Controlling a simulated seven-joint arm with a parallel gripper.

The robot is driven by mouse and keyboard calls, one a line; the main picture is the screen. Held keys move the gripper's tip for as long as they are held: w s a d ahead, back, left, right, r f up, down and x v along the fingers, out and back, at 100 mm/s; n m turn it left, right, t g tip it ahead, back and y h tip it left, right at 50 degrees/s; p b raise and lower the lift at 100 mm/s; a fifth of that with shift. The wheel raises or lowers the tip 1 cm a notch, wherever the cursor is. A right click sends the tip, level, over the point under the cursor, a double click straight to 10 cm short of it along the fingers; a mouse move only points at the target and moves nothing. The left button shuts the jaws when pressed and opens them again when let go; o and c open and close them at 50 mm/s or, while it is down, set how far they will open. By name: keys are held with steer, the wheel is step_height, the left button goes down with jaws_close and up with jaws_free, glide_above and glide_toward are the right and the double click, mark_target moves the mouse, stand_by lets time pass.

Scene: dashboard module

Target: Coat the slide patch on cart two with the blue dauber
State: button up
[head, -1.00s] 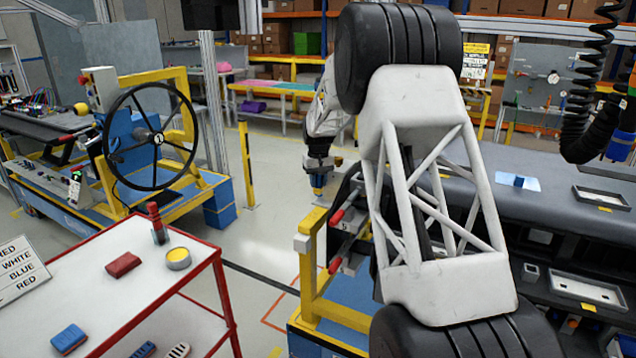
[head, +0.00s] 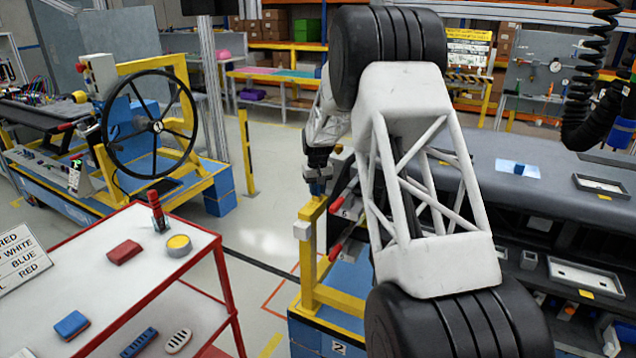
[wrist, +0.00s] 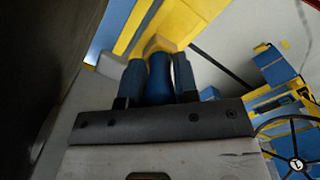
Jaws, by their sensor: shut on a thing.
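My gripper (head: 318,177) is shut on a blue dauber (wrist: 160,78), which shows between the two fingers in the wrist view. In the head view the gripper is partly behind my arm. The dauber's lower end is close to the top of a yellow post (head: 312,212) of the cart marked 2 (head: 338,347); I cannot tell if it touches. A pale blue patch (head: 508,164) with a small darker blue block (head: 519,169) on it lies on the grey dashboard (head: 465,185) at right, away from the gripper. I cannot tell whether this is the slide patch.
A steering-wheel cart (head: 148,128) stands behind. Open floor lies between.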

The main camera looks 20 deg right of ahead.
steer(key=shift+s+a, duration=1.75)
steer(key=shift+a, duration=0.05)
steer(key=shift+s+a, duration=0.45)
steer(key=shift+s, duration=0.05)
steer(key=shift+w+d, duration=2.5)
steer(key=shift+w, duration=0.05)
steer(key=shift+s+r, duration=0.1)
steer(key=shift+r, duration=3.9)
steer(key=shift+f, duration=0.15)
